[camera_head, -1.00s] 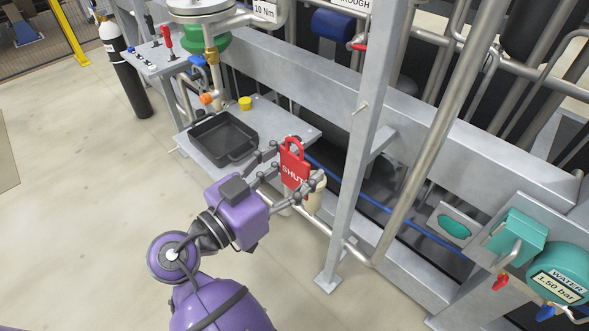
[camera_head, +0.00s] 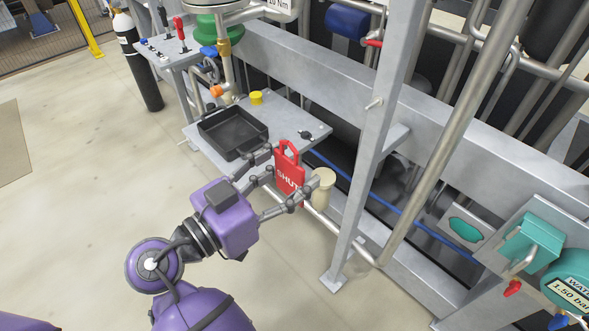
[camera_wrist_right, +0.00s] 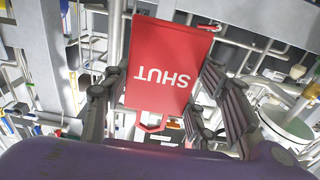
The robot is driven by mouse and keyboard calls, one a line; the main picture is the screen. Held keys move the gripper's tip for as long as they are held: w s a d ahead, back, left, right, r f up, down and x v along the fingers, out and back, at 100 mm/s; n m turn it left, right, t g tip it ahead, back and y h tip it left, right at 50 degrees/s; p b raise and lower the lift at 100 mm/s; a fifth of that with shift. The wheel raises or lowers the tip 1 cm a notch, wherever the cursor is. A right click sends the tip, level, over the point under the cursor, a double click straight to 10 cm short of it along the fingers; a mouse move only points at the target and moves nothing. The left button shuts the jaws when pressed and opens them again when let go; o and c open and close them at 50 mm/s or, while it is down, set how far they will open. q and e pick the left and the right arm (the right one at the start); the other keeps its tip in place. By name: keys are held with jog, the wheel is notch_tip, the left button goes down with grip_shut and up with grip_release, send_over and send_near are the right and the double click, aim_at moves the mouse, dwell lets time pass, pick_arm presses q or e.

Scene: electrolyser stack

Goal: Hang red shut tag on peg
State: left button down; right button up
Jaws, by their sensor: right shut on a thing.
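The red tag (camera_head: 288,178) with white SHUT lettering and a loop at its top is held upright by my right gripper (camera_head: 291,172), which is shut on it. In the right wrist view the tag (camera_wrist_right: 165,70) lies between the fingers, its lettering upside down and its loop low in the picture. A small light peg (camera_head: 374,103) sticks out of the grey upright post, up and right of the tag in the head view. The tag is apart from it. My left gripper is not in view.
A black tray (camera_head: 232,133) and a yellow cap (camera_head: 256,97) sit on the grey shelf (camera_head: 300,122) behind the gripper. A cream cylinder (camera_head: 323,188) shows just beyond the fingers. The upright post (camera_head: 375,160) stands to the right.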

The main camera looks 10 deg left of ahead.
jog(key=shift+b+v, duration=0.65)
jog(key=shift+v, duration=1.1)
